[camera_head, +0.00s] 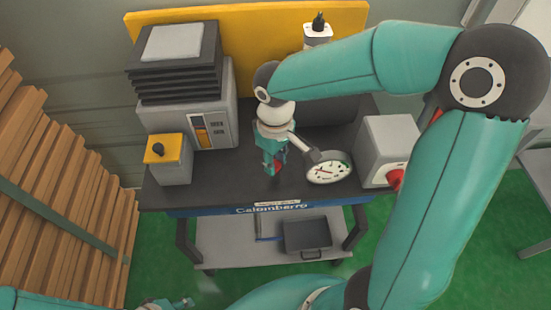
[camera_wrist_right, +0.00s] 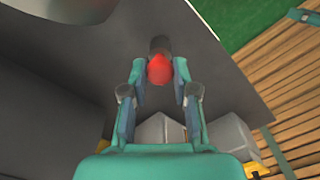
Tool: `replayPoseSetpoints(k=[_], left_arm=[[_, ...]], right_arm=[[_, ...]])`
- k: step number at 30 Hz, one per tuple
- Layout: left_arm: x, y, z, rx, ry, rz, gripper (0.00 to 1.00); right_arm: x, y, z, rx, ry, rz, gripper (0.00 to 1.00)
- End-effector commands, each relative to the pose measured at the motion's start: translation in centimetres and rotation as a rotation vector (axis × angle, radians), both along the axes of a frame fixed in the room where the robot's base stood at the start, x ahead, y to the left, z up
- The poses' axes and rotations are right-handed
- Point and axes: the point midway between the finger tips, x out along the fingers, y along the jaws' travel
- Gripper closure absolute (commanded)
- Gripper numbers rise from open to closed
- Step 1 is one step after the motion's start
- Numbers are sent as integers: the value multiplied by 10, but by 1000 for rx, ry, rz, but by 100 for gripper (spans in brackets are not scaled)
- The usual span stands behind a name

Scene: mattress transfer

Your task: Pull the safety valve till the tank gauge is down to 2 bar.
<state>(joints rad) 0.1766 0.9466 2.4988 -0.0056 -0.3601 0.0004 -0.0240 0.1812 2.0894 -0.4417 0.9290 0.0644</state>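A small red knob (camera_wrist_right: 160,69) on a dark stem sits between the fingertips of my right gripper (camera_wrist_right: 160,72) in the right wrist view. The two fingers stand either side of it with narrow gaps, so the gripper looks open around it. In the head view my right gripper (camera_head: 271,164) points down over the dark bench top, and a bit of red shows beside its tips. The round white gauge (camera_head: 328,168) has red marks and a green patch; its reading is too small to tell. My left gripper (camera_head: 168,303) is at the bottom edge, partly cut off.
A grey box with a red knob (camera_head: 395,178) stands right of the gauge. A grey box with a yellow top (camera_head: 168,150) and a larger machine (camera_head: 188,85) stand at the left. A lower shelf holds a dark tray (camera_head: 306,236). Wooden slats (camera_head: 60,180) are at the far left.

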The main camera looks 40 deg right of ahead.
Motion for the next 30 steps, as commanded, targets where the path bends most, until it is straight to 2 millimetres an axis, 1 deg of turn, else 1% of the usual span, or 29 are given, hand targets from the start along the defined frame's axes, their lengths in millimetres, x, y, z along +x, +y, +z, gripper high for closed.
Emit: replayPoseSetpoints(k=[1,3,11,16,23,24,28,30], left_arm=[[0,0,0,0,0,0,60],[0,0,0,0,0,0,60],[0,0,0,0,0,0,60],[0,0,10,0,0,0,60],[0,0,8,0,0,0,60],[0,0,8,0,0,0,60],[0,0,8,0,0,0,60],[0,0,8,0,0,0,60]], right_arm=[[0,0,0,0,0,0,88],[0,0,0,0,0,0,100],[0,0,1,0,-1,0,100],[1,0,18,0,-3,0,100],[0,0,16,-1,-2,0,100],[0,0,16,-1,-2,0,70],[0,0,16,-1,-1,-1,48],[0,0,16,-1,-1,-1,47]])
